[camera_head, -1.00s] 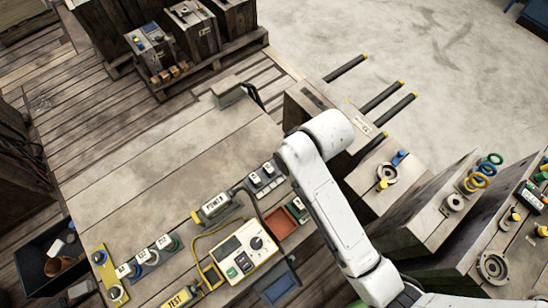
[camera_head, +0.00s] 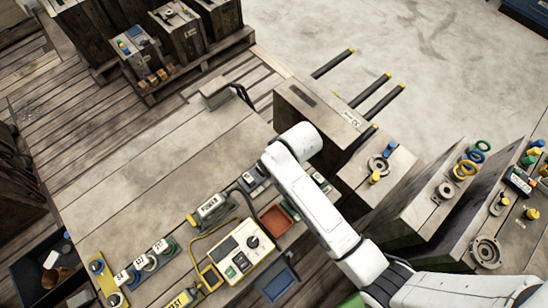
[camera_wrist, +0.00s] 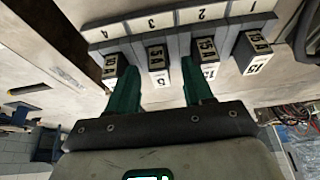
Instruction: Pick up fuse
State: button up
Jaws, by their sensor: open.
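Several block-shaped fuses stand in a row along a grey strip numbered 1 to 4 in the wrist view. One fuse marked 5 A (camera_wrist: 157,62) lies ahead of the gap between my fingertips. To its right are a fuse that seems marked 15 A (camera_wrist: 206,50) and another marked 15 (camera_wrist: 254,52); to its left is a fuse (camera_wrist: 110,68) whose mark is hard to read. My gripper (camera_wrist: 161,82) is open and empty, its two green fingers pointing at the row. In the head view the gripper is hidden by my white arm; small labelled blocks (camera_head: 252,180) show beside it.
The bench (camera_head: 130,175) holds a cream meter box (camera_head: 232,268), a POWER unit (camera_head: 211,206), an orange tray (camera_head: 275,220) and a blue tray (camera_head: 278,284). Wooden blocks with rings (camera_head: 440,190) stand at right.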

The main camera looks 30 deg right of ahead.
jog(key=shift+c, duration=0.5)
grip_shut()
jog(key=shift+r, duration=0.2)
jog(key=shift+r, duration=0.25)
jog(key=shift+w+r+b, duration=0.1)
jog(key=shift+r+b, duration=0.3)
jog(key=shift+r, duration=0.55)
jog(key=s+r+b, duration=0.1)
jog(key=s+r, duration=0.9)
jog(key=s, duration=0.3)
jog(key=shift+s+a, duration=0.4)
jog(key=shift+a, duration=0.05)
